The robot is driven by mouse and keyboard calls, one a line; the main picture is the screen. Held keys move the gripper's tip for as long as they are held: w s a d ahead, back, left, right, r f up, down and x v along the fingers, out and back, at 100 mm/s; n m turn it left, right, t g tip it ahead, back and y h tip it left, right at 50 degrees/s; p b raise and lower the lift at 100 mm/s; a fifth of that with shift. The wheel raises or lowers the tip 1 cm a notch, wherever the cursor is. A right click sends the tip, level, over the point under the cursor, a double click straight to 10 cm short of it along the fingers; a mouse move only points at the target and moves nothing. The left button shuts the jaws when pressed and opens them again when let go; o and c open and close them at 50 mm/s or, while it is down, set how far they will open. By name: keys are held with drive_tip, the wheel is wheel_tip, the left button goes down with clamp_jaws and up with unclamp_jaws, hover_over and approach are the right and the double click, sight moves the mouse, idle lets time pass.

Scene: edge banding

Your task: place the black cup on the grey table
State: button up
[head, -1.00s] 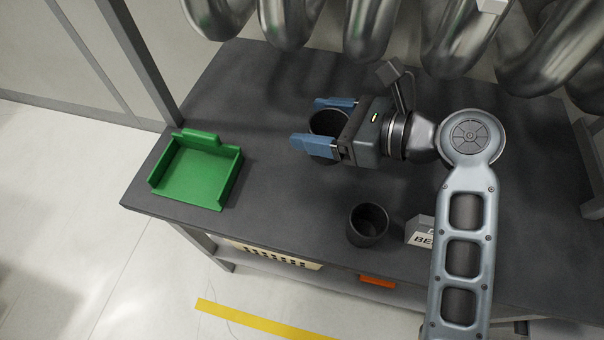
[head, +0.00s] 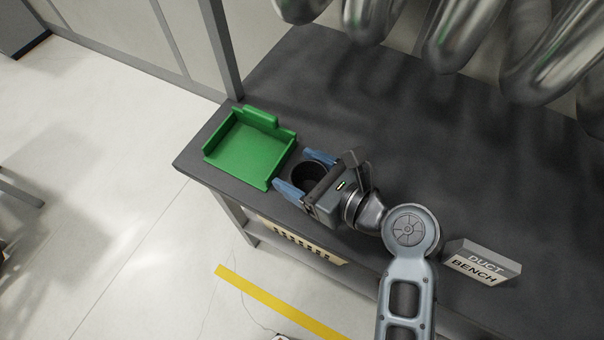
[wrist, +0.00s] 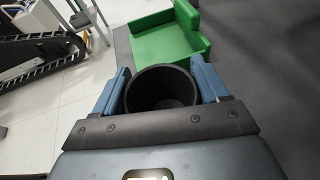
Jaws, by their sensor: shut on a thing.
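A black cup (head: 309,172) is held upright between the blue fingers of my gripper (head: 292,171), near the front-left part of the dark grey table (head: 420,120). In the wrist view the cup (wrist: 160,90) sits between both fingers, its round opening facing the camera. I cannot tell whether its base touches the table. The gripper is just right of the green tray. The second black cup from the earlier frame is not visible now; my arm covers that part of the table.
The green tray (head: 247,153) stands at the table's left corner, close to the fingertips. A "DUCT BENCH" sign block (head: 482,262) stands near the front edge at right. Silver ducts (head: 455,40) hang over the back. The table's middle is clear.

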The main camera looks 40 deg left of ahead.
drive_tip(key=shift+f, duration=1)
drive_tip(key=shift+f, duration=0.2)
drive_tip(key=o, duration=1)
drive_tip(key=shift+o, duration=0.2)
drive_tip(key=shift+r, duration=0.1)
drive_tip(key=shift+d+r, duration=0.15)
drive_tip(key=shift+d, duration=0.1)
drive_tip(key=v, duration=1.1)
drive_tip(key=shift+d, duration=0.25)
drive_tip(key=shift+r, duration=0.1)
